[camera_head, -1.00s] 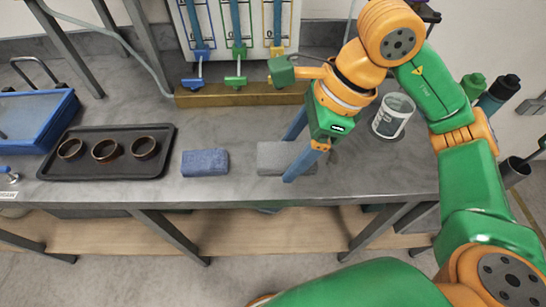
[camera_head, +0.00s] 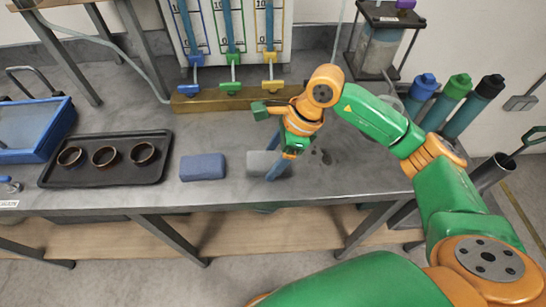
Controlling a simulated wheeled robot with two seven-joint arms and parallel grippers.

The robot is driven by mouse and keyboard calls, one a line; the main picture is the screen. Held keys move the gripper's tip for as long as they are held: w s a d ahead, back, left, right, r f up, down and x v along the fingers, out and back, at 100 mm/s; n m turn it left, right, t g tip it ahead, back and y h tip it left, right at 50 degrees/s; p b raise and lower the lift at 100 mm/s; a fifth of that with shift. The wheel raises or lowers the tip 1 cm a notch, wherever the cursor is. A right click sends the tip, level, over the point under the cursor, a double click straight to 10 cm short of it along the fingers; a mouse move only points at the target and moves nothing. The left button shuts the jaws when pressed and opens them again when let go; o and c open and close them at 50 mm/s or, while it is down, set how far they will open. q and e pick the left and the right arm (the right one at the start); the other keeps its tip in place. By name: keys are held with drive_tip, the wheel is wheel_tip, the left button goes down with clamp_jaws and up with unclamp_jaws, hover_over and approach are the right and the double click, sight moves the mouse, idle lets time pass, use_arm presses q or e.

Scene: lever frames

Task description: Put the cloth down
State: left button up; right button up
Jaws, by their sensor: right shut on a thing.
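A folded grey cloth (camera_head: 260,163) is at the front middle of the grey bench, just right of a folded blue cloth or block (camera_head: 203,167). My right gripper (camera_head: 274,169) points down at the grey cloth's right end and is shut on it. The near finger covers part of the cloth, and the far finger is mostly hidden. The cloth looks flat and at bench level; a small gap under it cannot be told. My left gripper is not in view.
A black tray (camera_head: 60,174) with three brown rings stands to the left. Behind are a wooden beam (camera_head: 210,101) and a panel with blue, green and yellow levers (camera_head: 232,86). Dark spots mark the bench (camera_head: 300,185) right of the cloth. Several capped bottles (camera_head: 446,102) stand right.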

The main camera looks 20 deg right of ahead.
drive_tip(key=shift+s+d+f+b, duration=0.1)
drive_tip(key=shift+s+f+b, duration=0.25)
drive_tip(key=shift+f, duration=0.25)
drive_tip(key=o, duration=1.3)
drive_tip(key=shift+r, duration=0.15)
drive_tip(key=shift+w+r+p, duration=0.1)
drive_tip(key=shift+r+p, duration=0.45)
drive_tip(key=shift+p, duration=0.25)
drive_tip(key=w+v, duration=0.1)
drive_tip(key=v, duration=1)
drive_tip(key=shift+s+r+b, duration=0.2)
drive_tip(key=shift+r+b, duration=0.25)
drive_tip(key=shift+r, duration=0.05)
drive_tip(key=shift+d, duration=0.1)
